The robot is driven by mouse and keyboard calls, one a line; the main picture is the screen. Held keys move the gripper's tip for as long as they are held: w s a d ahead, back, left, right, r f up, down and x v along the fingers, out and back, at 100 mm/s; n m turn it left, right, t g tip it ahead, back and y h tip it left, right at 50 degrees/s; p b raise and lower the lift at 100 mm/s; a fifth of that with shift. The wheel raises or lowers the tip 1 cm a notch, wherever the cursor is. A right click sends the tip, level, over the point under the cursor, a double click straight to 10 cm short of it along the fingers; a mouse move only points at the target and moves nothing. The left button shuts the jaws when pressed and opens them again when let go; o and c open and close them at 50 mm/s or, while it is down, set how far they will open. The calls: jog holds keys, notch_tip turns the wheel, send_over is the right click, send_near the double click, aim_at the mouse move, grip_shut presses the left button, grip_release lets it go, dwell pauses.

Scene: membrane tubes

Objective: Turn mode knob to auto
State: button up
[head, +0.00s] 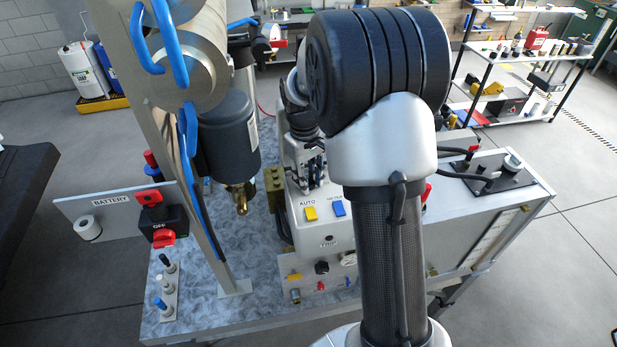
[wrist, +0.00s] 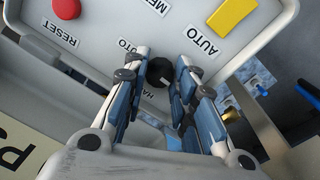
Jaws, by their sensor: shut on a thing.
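The mode knob (wrist: 159,72) is a small round black knob on the light grey control box (wrist: 105,30). It sits between the fingertips of my gripper (wrist: 160,75), which is shut on it. A small pale mark shows on the knob's lower right, but the exact setting is hard to read. A partly covered HAND label lies below the knob and an AUTO label lies to its upper left.
A yellow button (wrist: 232,14) with its own AUTO label and a red RESET button (wrist: 66,8) are on the same face. In the head view a blue button (head: 339,208) is close by. A dark cylinder (head: 230,138) and a battery switch panel (head: 110,208) stand to the left.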

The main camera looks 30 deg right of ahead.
jog(key=m, duration=0.4)
jog(key=shift+b, duration=0.3)
jog(key=m, duration=0.4)
jog(key=shift+w+m+g, duration=0.1)
jog(key=shift+m+g, duration=0.2)
jog(key=shift+m, duration=0.1)
jog(key=m, duration=0.8)
jog(key=shift+m+y, duration=0.3)
jog(key=o, duration=1.1)
